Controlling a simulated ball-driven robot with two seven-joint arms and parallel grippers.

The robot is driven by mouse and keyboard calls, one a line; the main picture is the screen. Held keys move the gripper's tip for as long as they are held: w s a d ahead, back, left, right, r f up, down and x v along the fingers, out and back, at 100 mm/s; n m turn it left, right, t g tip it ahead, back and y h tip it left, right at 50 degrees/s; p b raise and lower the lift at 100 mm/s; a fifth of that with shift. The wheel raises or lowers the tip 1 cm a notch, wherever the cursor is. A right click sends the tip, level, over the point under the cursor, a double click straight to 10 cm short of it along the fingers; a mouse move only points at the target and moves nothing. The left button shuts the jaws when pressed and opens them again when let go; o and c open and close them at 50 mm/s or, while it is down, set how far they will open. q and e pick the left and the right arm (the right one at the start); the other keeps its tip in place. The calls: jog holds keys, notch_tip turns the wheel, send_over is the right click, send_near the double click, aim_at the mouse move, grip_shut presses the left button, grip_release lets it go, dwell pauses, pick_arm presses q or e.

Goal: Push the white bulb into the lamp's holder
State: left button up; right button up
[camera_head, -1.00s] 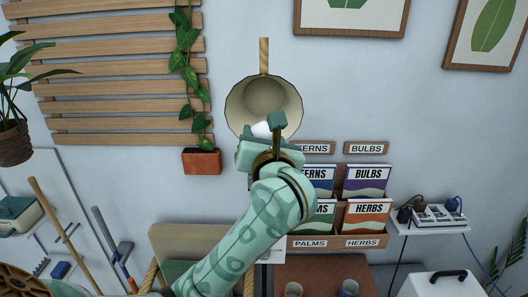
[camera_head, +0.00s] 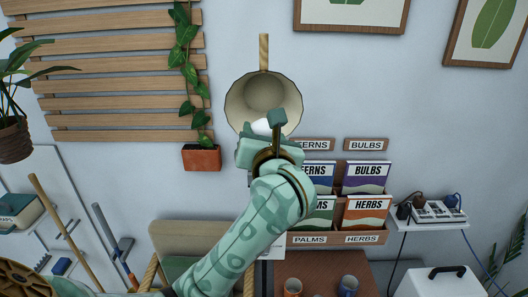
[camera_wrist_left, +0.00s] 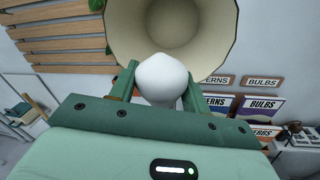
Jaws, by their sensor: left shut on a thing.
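The lamp (camera_head: 237,107) hangs on a rope, its wide cream shade open toward me; it also shows in the left wrist view (camera_wrist_left: 120,28). The holder inside the shade cannot be made out. My left gripper (camera_head: 270,124) is shut on the white bulb (camera_head: 261,127), just below and in front of the shade's lower rim. In the left wrist view the bulb (camera_wrist_left: 162,78) stands upright between the two green fingers, its rounded end toward the shade's opening. My right gripper is not in view.
A rack of seed packets (camera_head: 366,178) is on the wall right of my left arm. A hanging terracotta planter (camera_head: 201,158) with a vine is to the left, by wooden slats (camera_head: 110,73). A shelf with a power strip (camera_head: 438,212) is at the right.

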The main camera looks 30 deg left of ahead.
pick_arm(q)
jog(key=shift+f+b, duration=1.55)
jog(key=shift+f, duration=0.45)
jog(key=o, duration=1)
jog(key=shift+o, duration=0.2)
jog(key=shift+d, duration=0.1)
